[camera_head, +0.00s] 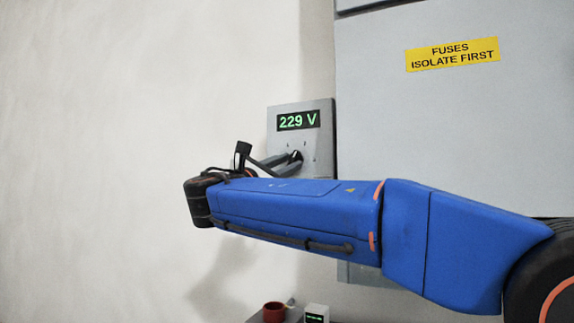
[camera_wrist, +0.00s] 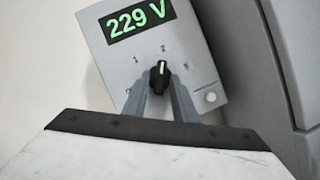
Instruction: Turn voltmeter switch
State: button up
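The voltmeter panel (camera_head: 325,131) is a grey box on the wall with a green display reading 229 V; it also shows tilted in the wrist view (camera_wrist: 190,50). Its switch (camera_wrist: 159,75) is a black knob with a white pointer line, below the display. In the head view my gripper (camera_head: 293,158) is at the panel, and my arm hides the panel's lower part.
A large grey cabinet (camera_head: 450,130) with a yellow fuses label (camera_head: 452,54) stands right of the panel. A small round button (camera_wrist: 210,97) is at the panel's lower right.

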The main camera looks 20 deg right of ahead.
grip_shut()
jog(key=shift+m, duration=0.4)
jog(key=m+g, duration=0.1)
jog(key=m, duration=0.2)
jog(key=m+g, duration=0.2)
jog(key=m, duration=0.1)
jog(key=shift+w+a+r+m, duration=0.2)
jog(key=shift+m, duration=0.1)
jog(key=m, duration=0.2)
jog(key=m+g, duration=0.1)
jog(key=m, duration=0.1)
jog(key=m+g+y, duration=0.1)
jog(key=m, duration=0.1)
jog(key=shift+r, duration=0.3)
jog(key=shift+o, duration=1.4)
grip_release()
jog(key=shift+a, duration=0.1)
